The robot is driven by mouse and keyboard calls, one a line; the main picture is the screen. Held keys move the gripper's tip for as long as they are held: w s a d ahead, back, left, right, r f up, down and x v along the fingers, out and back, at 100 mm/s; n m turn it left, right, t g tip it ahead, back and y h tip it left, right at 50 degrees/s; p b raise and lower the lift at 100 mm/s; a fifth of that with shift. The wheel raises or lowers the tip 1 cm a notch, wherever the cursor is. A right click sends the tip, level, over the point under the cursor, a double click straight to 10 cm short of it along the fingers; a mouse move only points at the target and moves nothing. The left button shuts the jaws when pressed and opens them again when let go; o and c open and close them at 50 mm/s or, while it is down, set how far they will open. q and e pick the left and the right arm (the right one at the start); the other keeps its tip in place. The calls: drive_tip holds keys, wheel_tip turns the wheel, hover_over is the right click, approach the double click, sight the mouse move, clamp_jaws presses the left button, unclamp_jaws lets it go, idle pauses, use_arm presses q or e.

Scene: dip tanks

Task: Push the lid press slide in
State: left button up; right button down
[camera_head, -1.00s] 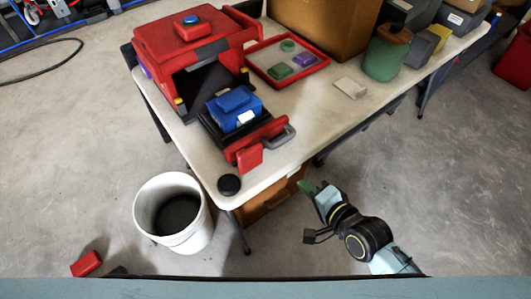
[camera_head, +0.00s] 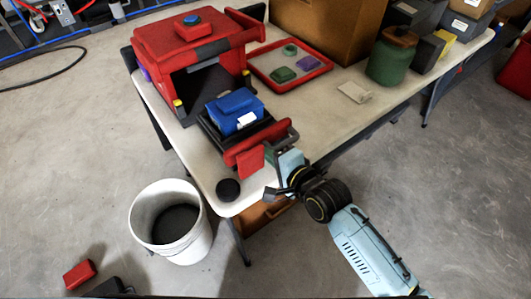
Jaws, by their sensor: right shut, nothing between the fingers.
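The lid press is a red housing (camera_head: 185,40) with a blue button on top and a dark opening at its front. Its slide (camera_head: 205,128) is out of the opening, toward the table's near corner. A blue box (camera_head: 235,108) with a white label sits on the slide. The slide's front has a red bar (camera_head: 250,140), a red plate (camera_head: 250,161) and a grey handle (camera_head: 291,138). My right gripper (camera_head: 271,158) is shut and empty, close to the handle and the plate's right side; I cannot tell whether it touches. My left gripper is not in view.
A black round knob (camera_head: 228,189) is at the table corner. A white bucket (camera_head: 143,222) stands on the floor below. A red tray (camera_head: 318,70) with small lids, a pale block (camera_head: 354,92) and a green jar (camera_head: 390,62) are farther back. A red object (camera_head: 80,275) lies lower left.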

drive_tip(key=shift+w+a, duration=0.6)
drive_tip(key=shift+w, duration=0.15)
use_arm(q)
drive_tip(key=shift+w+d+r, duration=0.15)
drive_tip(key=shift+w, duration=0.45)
